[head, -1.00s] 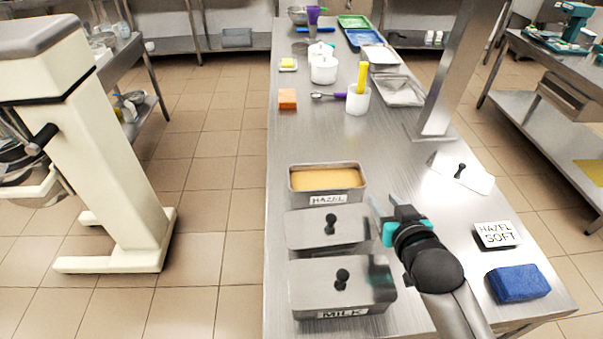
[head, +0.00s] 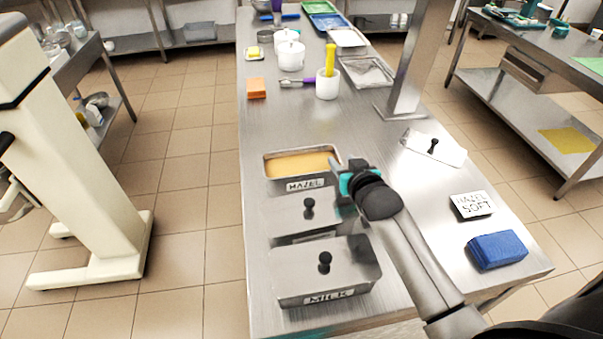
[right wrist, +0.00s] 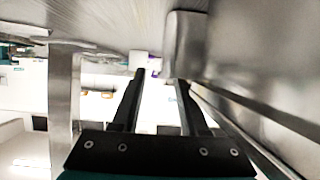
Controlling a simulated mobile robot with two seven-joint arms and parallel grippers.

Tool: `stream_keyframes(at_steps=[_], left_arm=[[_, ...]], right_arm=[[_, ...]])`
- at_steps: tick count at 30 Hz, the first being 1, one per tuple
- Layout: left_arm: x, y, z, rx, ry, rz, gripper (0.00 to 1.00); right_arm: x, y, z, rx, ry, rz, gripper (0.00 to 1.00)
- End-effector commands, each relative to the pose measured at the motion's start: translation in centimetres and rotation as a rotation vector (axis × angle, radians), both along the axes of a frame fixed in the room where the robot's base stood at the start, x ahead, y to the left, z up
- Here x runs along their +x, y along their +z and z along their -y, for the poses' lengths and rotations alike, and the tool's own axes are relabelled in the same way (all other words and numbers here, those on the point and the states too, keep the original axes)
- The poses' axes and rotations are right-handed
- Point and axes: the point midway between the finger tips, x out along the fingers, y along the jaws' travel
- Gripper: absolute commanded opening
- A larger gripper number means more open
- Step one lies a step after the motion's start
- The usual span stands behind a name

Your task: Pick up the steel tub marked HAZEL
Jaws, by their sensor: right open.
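The steel tub marked HAZEL (head: 304,185) stands open on the steel table, filled with a yellow-orange mass, its label facing the front. My right gripper (head: 340,165) is open at the tub's right end, with its fingertips close to the rim there. In the right wrist view the two dark fingers (right wrist: 159,78) are apart, and a steel wall (right wrist: 185,45) lies close by the right fingertip. I cannot tell whether the fingers touch the tub or straddle its rim. My left gripper is not in view.
Two lidded tubs stand in front, the nearest marked MILK (head: 325,297). A loose lid (head: 433,150), a HAZEL SOFT sign (head: 472,205) and a blue sponge (head: 497,250) lie to the right. A steel post (head: 408,65) rises behind. An orange block (head: 256,88) lies beyond the tub.

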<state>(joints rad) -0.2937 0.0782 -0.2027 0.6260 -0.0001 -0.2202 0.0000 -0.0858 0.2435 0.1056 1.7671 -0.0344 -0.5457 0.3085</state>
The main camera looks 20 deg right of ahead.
Motion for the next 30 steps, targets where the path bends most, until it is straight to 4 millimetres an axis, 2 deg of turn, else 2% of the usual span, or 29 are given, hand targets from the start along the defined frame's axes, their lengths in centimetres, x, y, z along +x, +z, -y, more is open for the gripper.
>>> stream_keyframes(at_steps=[12,22,30], left_arm=[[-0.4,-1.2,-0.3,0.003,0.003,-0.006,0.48],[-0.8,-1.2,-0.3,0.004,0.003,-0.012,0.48],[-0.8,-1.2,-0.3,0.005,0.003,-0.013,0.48]], right_arm=[[4.0,-1.8,0.8,0.001,0.0,0.0,0.44],[4.3,-1.8,0.9,0.0,0.0,0.0,0.44],[4.3,-1.8,0.9,0.0,0.0,0.0,0.13]])
